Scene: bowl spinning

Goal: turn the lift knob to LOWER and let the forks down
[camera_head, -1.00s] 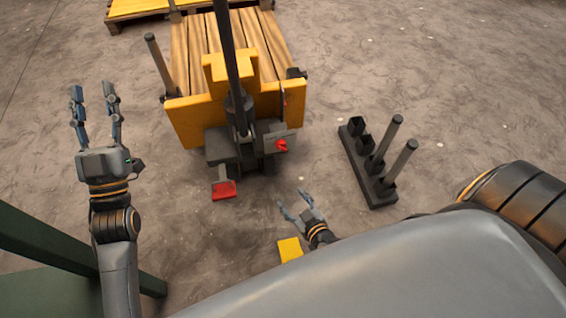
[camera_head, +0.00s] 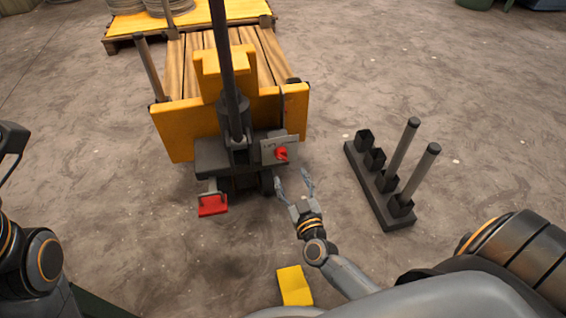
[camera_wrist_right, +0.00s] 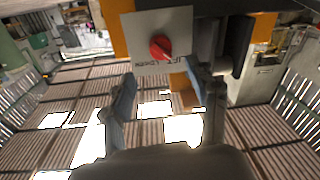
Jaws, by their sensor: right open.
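The red lift knob (camera_head: 282,154) sits on a grey label plate (camera_head: 267,146) at the back of the yellow lift truck (camera_head: 180,132). In the right wrist view the knob (camera_wrist_right: 160,47) is ahead of the fingers, with partly readable lettering below it; I cannot tell its setting. My right gripper (camera_head: 294,182) is open and empty, just below the knob and apart from it. Its spread fingers (camera_wrist_right: 163,92) also show in the wrist view. Only a dark part, seemingly of my left gripper (camera_head: 12,142), shows at the left edge. The forks are hidden.
A dark upright handle (camera_head: 223,60) rises left of the knob, and a red pedal (camera_head: 212,206) is low on the truck. A dark rack (camera_head: 366,188) with two upright rods stands right. A yellow block (camera_head: 294,286) lies near my base.

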